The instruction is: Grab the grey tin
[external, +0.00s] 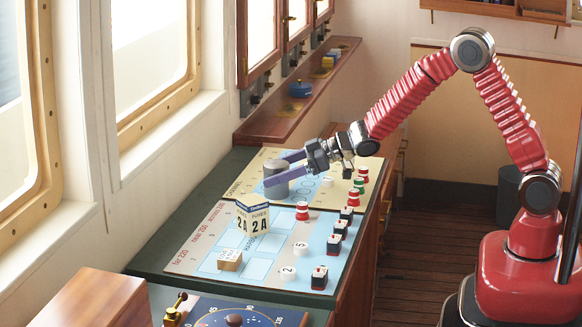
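The grey tin (277,190) is a short upright cylinder on the far part of the printed board, near the window-side edge. My gripper (275,171) reaches it from the right, with its purple fingers roughly level. The near finger crosses the front of the tin, and the far finger lies behind its top. The tin is between the fingers. I cannot tell whether both fingers touch it. Part of the tin's front is hidden by the near finger.
Red-and-white pieces (302,210) and dark pieces (320,278) line the right side. A wooden box (98,298) is at lower left. Window sills border the left.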

